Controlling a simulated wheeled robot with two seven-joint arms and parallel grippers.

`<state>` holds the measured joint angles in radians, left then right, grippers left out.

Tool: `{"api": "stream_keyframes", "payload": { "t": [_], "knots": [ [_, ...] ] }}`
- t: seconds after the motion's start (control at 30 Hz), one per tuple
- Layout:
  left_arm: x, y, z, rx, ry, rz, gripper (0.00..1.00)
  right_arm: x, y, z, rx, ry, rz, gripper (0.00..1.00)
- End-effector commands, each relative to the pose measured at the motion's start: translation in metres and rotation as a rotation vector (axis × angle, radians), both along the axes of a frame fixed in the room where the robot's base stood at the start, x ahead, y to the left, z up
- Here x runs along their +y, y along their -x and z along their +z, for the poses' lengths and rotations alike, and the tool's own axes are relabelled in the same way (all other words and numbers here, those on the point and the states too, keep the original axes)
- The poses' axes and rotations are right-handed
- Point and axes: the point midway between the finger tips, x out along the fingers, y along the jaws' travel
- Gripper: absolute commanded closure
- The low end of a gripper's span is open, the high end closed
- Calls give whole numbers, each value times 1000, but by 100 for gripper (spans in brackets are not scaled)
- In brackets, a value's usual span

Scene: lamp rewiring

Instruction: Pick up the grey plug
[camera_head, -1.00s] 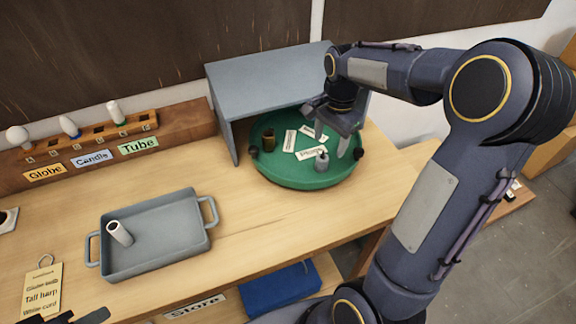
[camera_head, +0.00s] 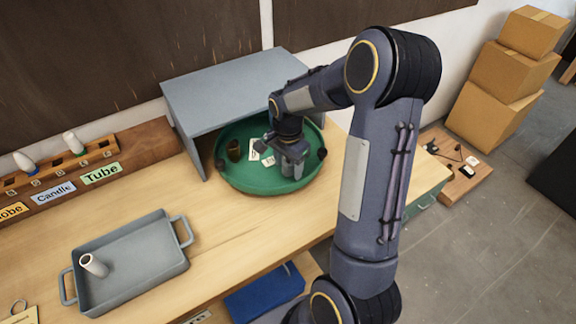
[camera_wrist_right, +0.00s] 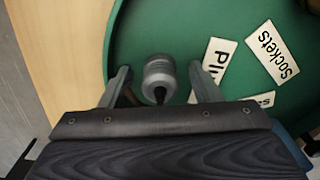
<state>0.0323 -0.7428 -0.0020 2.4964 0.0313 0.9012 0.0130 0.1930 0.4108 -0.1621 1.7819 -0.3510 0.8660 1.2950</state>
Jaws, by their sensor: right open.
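The grey plug (camera_wrist_right: 158,72) stands on the round green tray in the right wrist view, a ribbed grey cylinder with a dark tip toward me. My right gripper (camera_wrist_right: 160,82) is open, with one finger on each side of the plug and a small gap at each side. In the head view my right gripper (camera_head: 291,160) points down over the green tray (camera_head: 236,181) and hides most of the plug. My left gripper is not in view.
White labels (camera_wrist_right: 272,54), one reading "Sockets", lie on the tray beside the plug. A grey shelf (camera_head: 225,88) overhangs the tray's back. A brown object (camera_head: 233,150) stands at the tray's left. A grey handled bin (camera_head: 140,255) holding a white tube (camera_head: 94,265) sits at left.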

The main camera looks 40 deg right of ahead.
Motion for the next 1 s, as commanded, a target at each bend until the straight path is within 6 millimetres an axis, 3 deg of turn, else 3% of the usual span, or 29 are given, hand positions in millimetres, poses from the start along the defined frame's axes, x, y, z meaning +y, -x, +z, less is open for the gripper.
{"api": "stream_keyframes", "payload": {
  "t": [0.07, 0.4, 0.77, 1.0],
  "knots": [
    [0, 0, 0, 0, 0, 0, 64, 0, 0, 0, 0, 0, 0, 46],
    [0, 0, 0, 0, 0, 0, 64, 0, 0, 1, -1, 0, 0, 90],
    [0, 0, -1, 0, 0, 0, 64, 0, -1, 5, -3, 1, 1, 91],
    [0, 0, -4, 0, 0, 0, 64, 0, 0, 35, -6, 1, 1, 91]
  ]
}}
